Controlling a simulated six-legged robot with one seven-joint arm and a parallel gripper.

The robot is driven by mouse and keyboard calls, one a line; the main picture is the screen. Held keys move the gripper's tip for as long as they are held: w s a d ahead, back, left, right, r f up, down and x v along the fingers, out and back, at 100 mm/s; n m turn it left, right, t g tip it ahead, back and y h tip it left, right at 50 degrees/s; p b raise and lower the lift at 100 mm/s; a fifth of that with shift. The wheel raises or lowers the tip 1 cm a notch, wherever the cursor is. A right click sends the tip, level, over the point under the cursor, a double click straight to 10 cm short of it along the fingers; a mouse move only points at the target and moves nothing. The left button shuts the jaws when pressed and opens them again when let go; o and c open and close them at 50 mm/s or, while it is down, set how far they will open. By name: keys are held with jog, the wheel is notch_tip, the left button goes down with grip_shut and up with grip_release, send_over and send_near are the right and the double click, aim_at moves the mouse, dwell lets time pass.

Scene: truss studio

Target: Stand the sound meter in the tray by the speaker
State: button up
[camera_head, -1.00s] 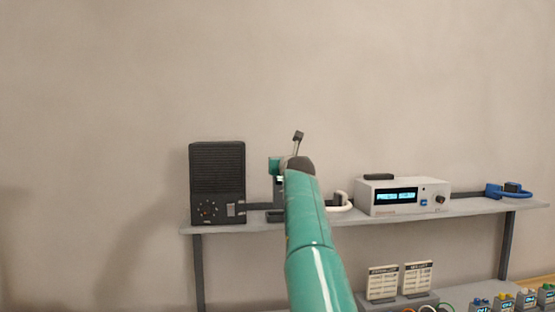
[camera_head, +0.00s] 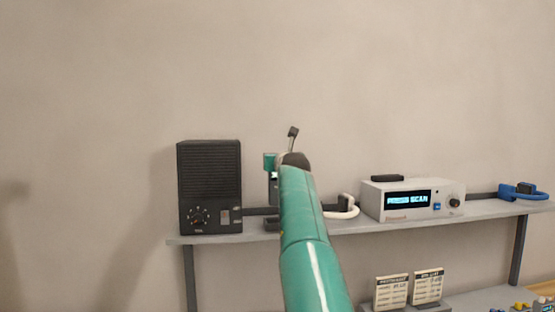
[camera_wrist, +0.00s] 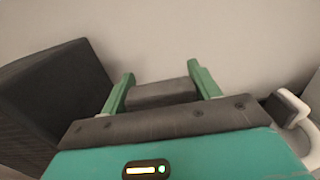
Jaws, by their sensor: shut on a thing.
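The sound meter (camera_wrist: 162,93) shows in the wrist view as a dark grey block end between the green fingers of my gripper (camera_wrist: 162,88), which is shut on it. In the head view part of the meter (camera_head: 273,183) shows below the green gripper (camera_head: 270,162), just right of the black speaker (camera_head: 209,187). My arm hides most of it. A small dark part of the tray (camera_head: 271,225) shows on the shelf under the meter. I cannot tell whether the meter touches the tray. The speaker (camera_wrist: 50,90) also stands close at left in the wrist view.
The shelf (camera_head: 345,228) runs along the wall. A white boxed device with a lit display (camera_head: 412,199) stands right of my arm, with a white looped item (camera_head: 343,210) between. A blue looped item (camera_head: 522,192) lies at far right. Small cards (camera_head: 408,290) stand lower.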

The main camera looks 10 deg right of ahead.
jog(key=shift+s+f, duration=0.1)
jog(key=shift+f, duration=0.25)
notch_tip(320, 180, down, 4)
jog(key=shift+d+f, duration=0.1)
jog(key=shift+f, duration=0.45)
dwell(0.6)
jog(key=shift+f, duration=0.6)
dwell(0.7)
jog(key=o, duration=1.2)
jog(key=shift+c, duration=0.2)
